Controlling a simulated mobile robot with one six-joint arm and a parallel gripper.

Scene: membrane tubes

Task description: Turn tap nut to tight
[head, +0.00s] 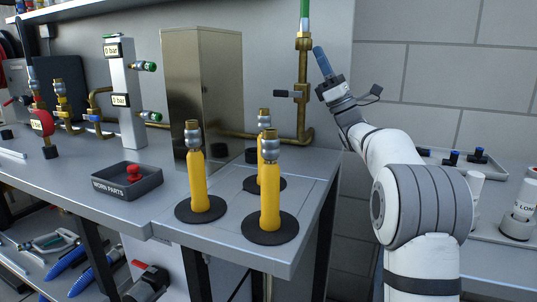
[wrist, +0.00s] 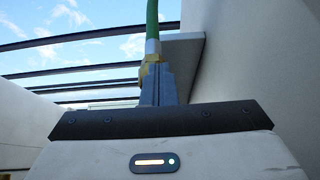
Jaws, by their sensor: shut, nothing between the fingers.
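The brass tap nut (head: 303,42) sits at the top of the upright brass pipe, below a green hose. In the wrist view the tap nut (wrist: 146,72) shows partly behind my fingers, with a pale collar and the green hose above it. My gripper (head: 318,52) is shut and empty, just right of the nut in the head view, its blue fingers pointing up. In the wrist view my gripper (wrist: 158,68) overlaps the nut's right part. I cannot tell whether the fingertips touch it.
A black tap handle (head: 287,94) sticks out left of the pipe, below the nut. Yellow tubes (head: 198,188) with metal tops stand on round black bases on the bench. A tall metal box (head: 200,90) stands left of the pipe. A dark parts tray (head: 127,183) lies further left.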

